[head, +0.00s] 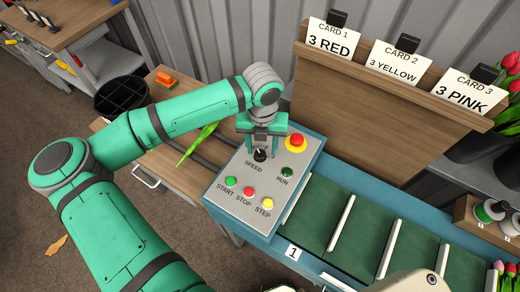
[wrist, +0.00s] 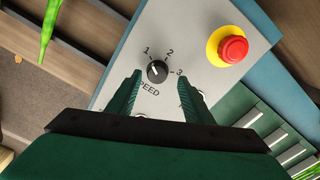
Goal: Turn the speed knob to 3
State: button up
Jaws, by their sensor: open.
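The black speed knob (wrist: 157,71) sits on the grey control panel (wrist: 195,30), with the marks 1, 2 and 3 around it and the word SPEED below. Its pointer is too small to read with certainty. In the head view the knob (head: 260,155) is just below my gripper (head: 261,147). In the wrist view my gripper (wrist: 160,79) is open, with one finger on each side of the knob, apart from it. Whether the fingertips are down at knob height is hard to tell.
A red stop button (head: 296,142) on a yellow base is close to the right of my gripper. A green conveyor (head: 360,235) runs to the right.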

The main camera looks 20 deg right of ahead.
aim_at(260, 155)
jog(key=shift+a+f, duration=0.1)
jog(key=shift+f, duration=0.8)
jog(key=shift+w+a+f, duration=0.1)
jog(key=shift+w+f, duration=0.05)
jog(key=shift+f, duration=0.15)
jog(key=shift+c, duration=0.5)
jog(key=c, duration=1)
jog(key=shift+o, duration=0.2)
